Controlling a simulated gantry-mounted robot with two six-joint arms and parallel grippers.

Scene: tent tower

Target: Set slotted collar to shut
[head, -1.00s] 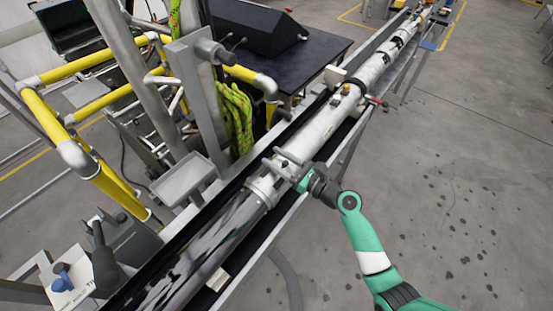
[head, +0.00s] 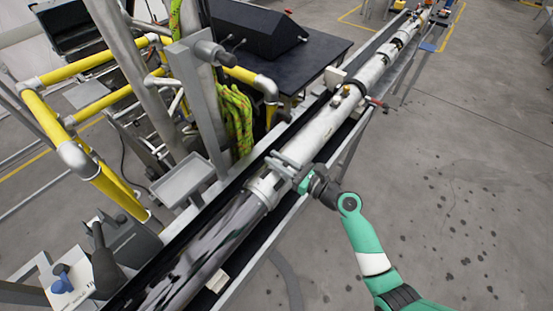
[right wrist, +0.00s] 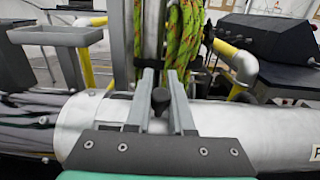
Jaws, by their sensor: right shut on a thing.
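The slotted collar (head: 264,190) is a pale metal ring around the long tube, at the border between its clear, shiny lower section and its white upper section. My right gripper (head: 283,165) reaches over the tube at the collar from the right. In the right wrist view, the two grey fingers of my right gripper (right wrist: 160,84) stand close on either side of a dark knob (right wrist: 160,101) and are shut on it. The pale tube surface runs across behind the fingers. The slot itself is hidden, so I cannot tell the collar's setting. My left gripper is not in view.
The tube lies in a long trough with a metal rail (head: 258,248). A grey post with a small tray (head: 183,184), yellow railing (head: 107,188) and a green rope (head: 237,112) stand left of it. Open floor (head: 460,190) lies to the right.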

